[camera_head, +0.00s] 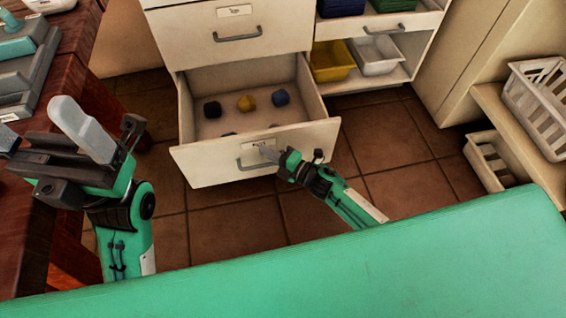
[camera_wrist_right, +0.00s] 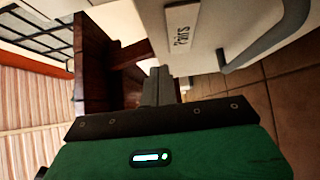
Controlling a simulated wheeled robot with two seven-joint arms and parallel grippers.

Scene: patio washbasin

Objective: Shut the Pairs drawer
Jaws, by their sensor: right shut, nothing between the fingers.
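The Pairs drawer (camera_head: 208,166) is the lower drawer of the white cabinet and stands pulled well out. Its front carries a "Pairs" label and a grey bar handle (camera_head: 250,163); the label (camera_wrist_right: 181,28) and handle (camera_wrist_right: 268,42) also show in the right wrist view. My right gripper (camera_head: 268,153) is shut and empty, its fingertips at the drawer front by the label and handle. I cannot tell whether they touch. Its closed fingers (camera_wrist_right: 158,86) show in the wrist view. My left gripper (camera_head: 46,130) is open and empty at the left, by the wooden table.
Several small dark, yellow (camera_head: 246,103) and blue (camera_head: 281,96) bundles lie inside the drawer. The upper drawer (camera_head: 190,38) is closed. A shelf with a yellow bin (camera_head: 331,61) and white bin (camera_head: 377,56) stands right. The tiled floor (camera_head: 390,140) right of the drawer is clear.

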